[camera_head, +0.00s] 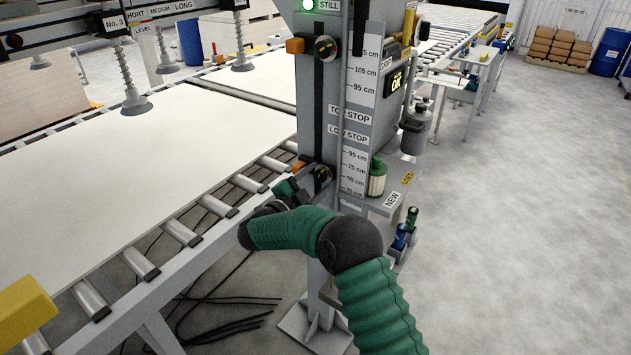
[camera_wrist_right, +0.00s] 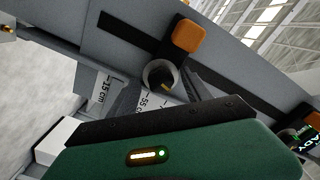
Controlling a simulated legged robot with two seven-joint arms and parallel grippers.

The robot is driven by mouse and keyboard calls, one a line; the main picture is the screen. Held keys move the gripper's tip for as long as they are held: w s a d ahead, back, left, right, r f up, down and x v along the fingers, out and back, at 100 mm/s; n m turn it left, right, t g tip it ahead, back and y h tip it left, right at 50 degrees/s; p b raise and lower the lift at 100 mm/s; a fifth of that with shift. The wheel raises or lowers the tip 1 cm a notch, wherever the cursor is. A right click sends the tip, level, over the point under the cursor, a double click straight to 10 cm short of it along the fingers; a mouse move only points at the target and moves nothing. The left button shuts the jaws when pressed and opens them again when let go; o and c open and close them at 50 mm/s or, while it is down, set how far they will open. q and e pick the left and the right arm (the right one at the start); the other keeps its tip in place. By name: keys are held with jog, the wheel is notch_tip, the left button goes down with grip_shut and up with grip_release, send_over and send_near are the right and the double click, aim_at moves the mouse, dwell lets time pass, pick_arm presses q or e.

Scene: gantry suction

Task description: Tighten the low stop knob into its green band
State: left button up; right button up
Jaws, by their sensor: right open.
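The low stop knob (camera_head: 322,175) is a round dark knob on the grey post, beside an orange block (camera_head: 298,166) and below the LOW STOP label (camera_head: 348,134). My right gripper (camera_head: 287,190) is open just left of and below the knob. Its dark fingers (camera_wrist_right: 160,98) appear either side of the knob in the wrist view; whether they touch it I cannot tell. I cannot make out a green band. My left gripper is out of view.
The upper stop knob (camera_head: 325,47) sits high on the same post (camera_head: 305,110). A roller table with a pale sheet (camera_head: 190,125) lies left. A shelf with a green-and-white canister (camera_head: 377,178) stands right of the post. Open floor (camera_head: 540,210) lies further right.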

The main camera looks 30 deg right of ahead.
jog(key=v, duration=1.6)
jog(key=shift+a, duration=0.45)
jog(key=w+d+n+p, duration=0.1)
jog(key=w+d+n, duration=0.1)
jog(key=d, duration=0.3)
jog(key=w+d+n+p, duration=0.2)
jog(key=d+n, duration=0.2)
jog(key=d, duration=0.1)
jog(key=w+d+n+p, duration=0.2)
jog(key=d+n, duration=0.1)
jog(key=d, duration=0.2)
jog(key=shift+f, duration=0.2)
